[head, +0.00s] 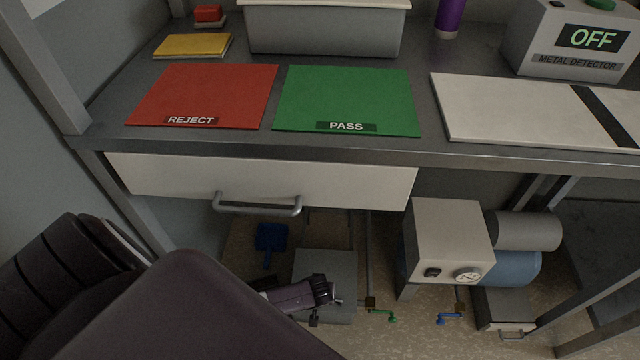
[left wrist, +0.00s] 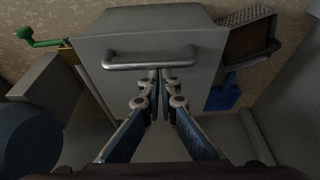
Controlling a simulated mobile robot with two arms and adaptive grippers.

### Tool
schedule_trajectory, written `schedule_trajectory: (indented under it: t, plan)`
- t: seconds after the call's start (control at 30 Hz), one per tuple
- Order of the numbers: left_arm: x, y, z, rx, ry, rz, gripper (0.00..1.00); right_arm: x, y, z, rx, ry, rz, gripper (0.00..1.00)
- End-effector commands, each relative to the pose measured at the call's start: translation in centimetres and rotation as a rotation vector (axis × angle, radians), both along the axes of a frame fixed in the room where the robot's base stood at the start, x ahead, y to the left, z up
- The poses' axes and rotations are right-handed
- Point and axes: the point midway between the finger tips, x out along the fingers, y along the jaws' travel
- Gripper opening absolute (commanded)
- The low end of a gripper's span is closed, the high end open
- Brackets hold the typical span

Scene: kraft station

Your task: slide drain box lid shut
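The drain box has a plain grey lid (left wrist: 190,45) with a bar handle (left wrist: 150,61) in the left wrist view. Beside the lid on the right, a dark brownish opening (left wrist: 250,42) of the box shows, with a perforated strip along it. In the head view the grey lid (head: 326,264) is low under the table, partly covered by my left arm. My left gripper (left wrist: 159,76) has its fingertips drawn together, empty, close to the handle; I cannot tell whether they touch it. It also shows in the head view (head: 338,301), small and partly hidden. My right gripper is not in view.
A green-handled valve (left wrist: 36,38) is beside the box. A blue object (head: 270,237) lies on its other side. A machine with a dial (head: 447,240) stands to the right. A drawer (head: 262,181) hangs above, under the tabletop (head: 240,143).

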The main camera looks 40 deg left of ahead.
Motion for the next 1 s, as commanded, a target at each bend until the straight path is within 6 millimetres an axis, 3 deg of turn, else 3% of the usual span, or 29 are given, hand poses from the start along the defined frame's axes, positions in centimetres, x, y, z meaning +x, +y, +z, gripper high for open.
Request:
schedule_trajectory:
  t: [0.03,1.0]
  plan:
    - [-1.0,-0.8,-0.1,-0.012,0.015,-0.001,0.0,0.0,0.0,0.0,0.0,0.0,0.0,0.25]
    - [-3.3,-2.1,10.4,-0.001,0.0,0.0,0.0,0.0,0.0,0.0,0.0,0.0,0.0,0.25]
